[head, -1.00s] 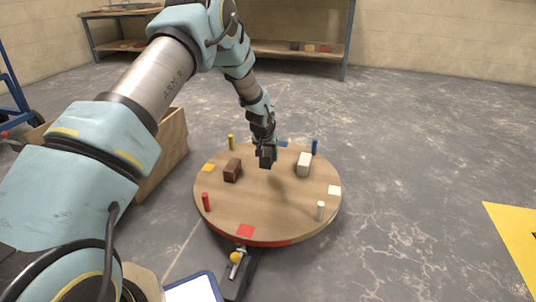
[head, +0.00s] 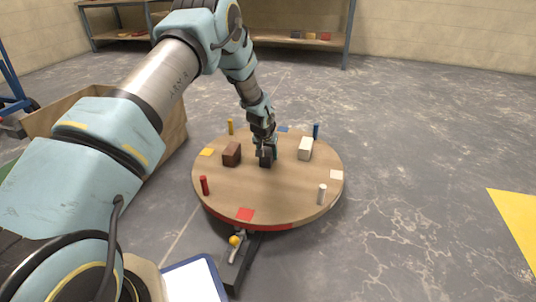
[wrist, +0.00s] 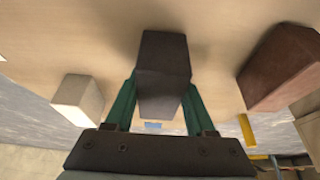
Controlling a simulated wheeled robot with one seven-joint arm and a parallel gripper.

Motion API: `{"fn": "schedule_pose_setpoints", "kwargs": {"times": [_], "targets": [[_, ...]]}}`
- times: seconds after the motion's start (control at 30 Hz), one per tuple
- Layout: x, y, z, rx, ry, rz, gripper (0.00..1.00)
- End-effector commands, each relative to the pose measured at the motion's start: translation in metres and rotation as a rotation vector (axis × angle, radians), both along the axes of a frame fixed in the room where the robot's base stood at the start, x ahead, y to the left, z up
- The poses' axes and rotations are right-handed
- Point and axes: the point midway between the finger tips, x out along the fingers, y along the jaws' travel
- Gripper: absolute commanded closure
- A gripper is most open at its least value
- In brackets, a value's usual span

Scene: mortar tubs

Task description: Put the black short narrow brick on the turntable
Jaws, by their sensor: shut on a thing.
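My gripper (head: 265,153) is over the middle of the round wooden turntable (head: 270,200), pointing down. It is shut on the black short narrow brick (head: 266,160). In the wrist view the black brick (wrist: 163,72) sits between the two green fingers. The brick is at or very near the turntable's top; I cannot tell whether it touches. A brown brick (head: 232,154) stands on the turntable to its left, and a white brick (head: 305,148) to its right. Both also show in the wrist view, brown (wrist: 280,68) and white (wrist: 78,99), apart from my gripper.
Yellow (head: 230,127), blue (head: 316,131), red (head: 204,186) and white (head: 322,194) pegs stand near the turntable's rim. A lever with a yellow knob (head: 234,241) is at the front. A wooden box (head: 172,128) stands left; a shelf (head: 290,47) is behind. The floor at right is clear.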

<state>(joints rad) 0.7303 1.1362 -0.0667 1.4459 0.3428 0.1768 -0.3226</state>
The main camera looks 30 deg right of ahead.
Motion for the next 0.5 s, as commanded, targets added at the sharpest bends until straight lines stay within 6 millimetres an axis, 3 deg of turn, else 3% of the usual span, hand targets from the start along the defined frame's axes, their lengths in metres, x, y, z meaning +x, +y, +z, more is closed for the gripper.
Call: {"fn": "schedule_pose_setpoints", "kwargs": {"times": [0.5], "targets": [[0.0004, -0.0005, -0.0074, -0.001, -0.001, 0.0, 1.0]]}}
